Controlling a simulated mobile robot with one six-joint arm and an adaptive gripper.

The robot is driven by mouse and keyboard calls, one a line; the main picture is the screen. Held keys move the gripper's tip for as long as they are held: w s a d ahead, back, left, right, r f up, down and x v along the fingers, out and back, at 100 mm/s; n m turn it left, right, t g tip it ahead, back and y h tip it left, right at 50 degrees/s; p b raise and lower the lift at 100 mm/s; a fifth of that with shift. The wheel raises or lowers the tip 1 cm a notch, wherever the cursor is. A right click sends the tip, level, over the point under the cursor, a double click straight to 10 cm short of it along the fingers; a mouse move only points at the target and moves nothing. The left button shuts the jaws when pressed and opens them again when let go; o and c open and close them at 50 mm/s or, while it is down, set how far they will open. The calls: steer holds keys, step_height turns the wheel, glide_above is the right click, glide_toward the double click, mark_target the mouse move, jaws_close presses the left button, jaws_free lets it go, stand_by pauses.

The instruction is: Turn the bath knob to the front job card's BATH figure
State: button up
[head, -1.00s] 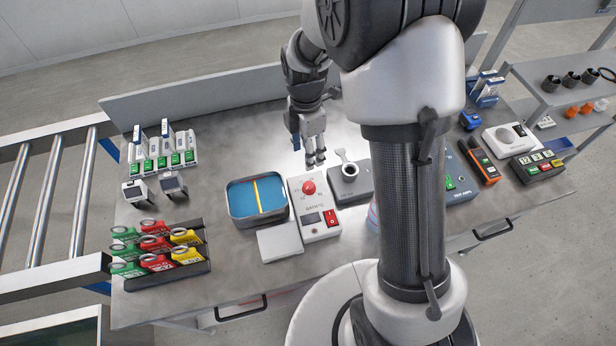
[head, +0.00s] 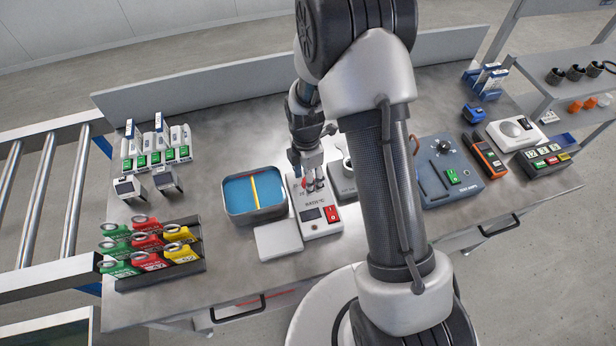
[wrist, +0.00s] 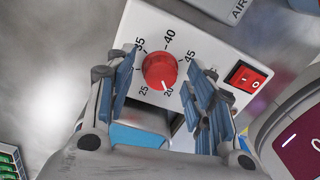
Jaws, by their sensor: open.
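The bath unit (head: 321,222) is a white box with a red rocker switch (head: 332,214) and a small dark display (head: 311,214). In the wrist view, its round red bath knob (wrist: 159,70) sits between my open fingers. Dial figures 20, 25, 35, 40 and 45 are readable around it. The knob's white pointer mark points near 20. My gripper (wrist: 163,88) has its blue-padded fingers apart on either side of the knob; I cannot tell whether they touch it. In the head view, my gripper (head: 314,184) covers most of the knob. I cannot identify or read the front job card.
A blue-bottomed tray (head: 283,214) stands left of the bath unit, and a white pad (head: 278,241) in front of the tray. A grey device (head: 342,182) is close on the right.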

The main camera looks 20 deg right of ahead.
steer(key=shift+c, duration=0.4)
steer(key=c, duration=1)
